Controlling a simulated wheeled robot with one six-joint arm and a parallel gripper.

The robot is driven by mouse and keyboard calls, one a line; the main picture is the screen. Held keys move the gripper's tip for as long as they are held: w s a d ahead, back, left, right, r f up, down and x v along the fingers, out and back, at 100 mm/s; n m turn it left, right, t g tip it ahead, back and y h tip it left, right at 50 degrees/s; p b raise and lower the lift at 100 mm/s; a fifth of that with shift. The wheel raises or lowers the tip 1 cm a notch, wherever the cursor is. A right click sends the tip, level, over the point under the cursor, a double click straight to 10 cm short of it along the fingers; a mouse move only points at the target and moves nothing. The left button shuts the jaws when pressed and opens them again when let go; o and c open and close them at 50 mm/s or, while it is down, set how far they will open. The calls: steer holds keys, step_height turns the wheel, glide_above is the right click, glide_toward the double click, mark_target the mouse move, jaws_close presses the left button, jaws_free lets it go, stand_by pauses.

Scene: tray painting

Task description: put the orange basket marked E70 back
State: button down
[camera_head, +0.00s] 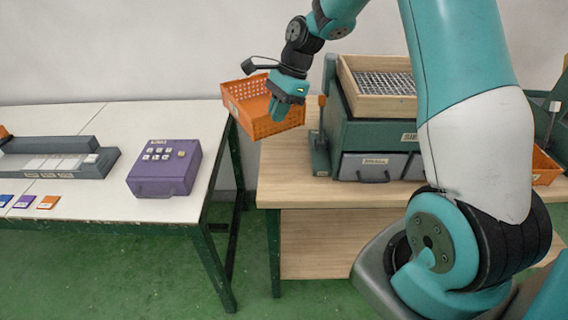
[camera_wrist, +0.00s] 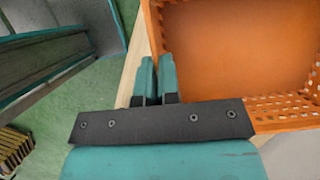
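An orange basket (camera_head: 245,96) with perforated walls is in the air near the left end of the wooden table, in the head view. A small pale label is on its left side, too small to read. In the wrist view the basket (camera_wrist: 235,45) lies to the right of the fingers and its visible inside is empty. My gripper (camera_head: 286,108) is at the basket's right side in the head view. In the wrist view its two fingers (camera_wrist: 157,80) are close together on the basket's wall, gripping it.
The wooden table (camera_head: 290,165) bears a green machine (camera_head: 350,120) with a wooden-framed tray (camera_head: 385,82) on top. Another orange basket (camera_head: 545,167) sits at far right. The white table (camera_head: 95,205) holds a purple box (camera_head: 165,168) and a grey tray (camera_head: 75,165). A gap separates the tables.

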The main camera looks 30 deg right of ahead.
steer(key=r+m, duration=0.1)
steer(key=m, duration=0.1)
steer(key=d+r+m+t+b, duration=0.1)
steer(key=m, duration=0.1)
steer(key=r+m+t+b, duration=0.1)
steer(key=m, duration=0.1)
steer(key=shift+w+d+r+h, duration=0.3)
steer(key=shift+d+h, duration=0.05)
steer(key=shift+h, duration=0.05)
step_height(320, 180, down, 20)
steer(key=shift+r+b, duration=0.25)
steer(key=shift+b, duration=0.05)
steer(key=shift+f, duration=0.1)
steer(key=c, duration=1.3)
jaws_free()
